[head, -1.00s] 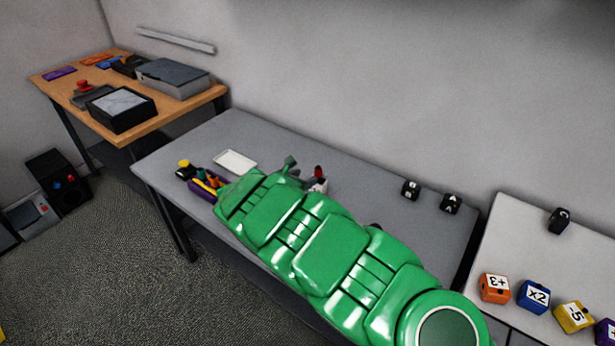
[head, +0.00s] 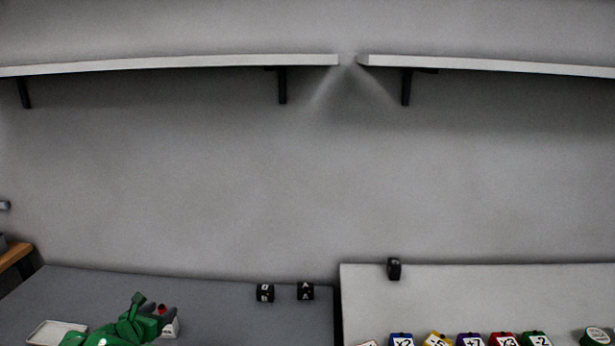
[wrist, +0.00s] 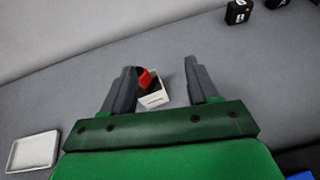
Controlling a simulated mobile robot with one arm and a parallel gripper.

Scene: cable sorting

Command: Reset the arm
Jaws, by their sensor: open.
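My gripper (wrist: 160,82) is open, its two dark fingers spread apart above the grey table (wrist: 60,108). In the wrist view, a small white box (wrist: 154,97) with a red and black thing (wrist: 146,79) in it shows between the fingers, beyond the green palm. I cannot tell how far below the fingers it is. Nothing is held. In the head view, my green arm end (head: 130,325) is at the lower left, with the white box (head: 171,329) beside it. The rest of my arm is out of frame.
A white tray (head: 55,333) lies left of my gripper. Two black lettered cubes (head: 265,293) (head: 305,291) stand toward the back. A lighter table (head: 460,290) at right holds a black cube (head: 394,269) and several coloured cubes. Shelves (head: 180,64) run along the wall.

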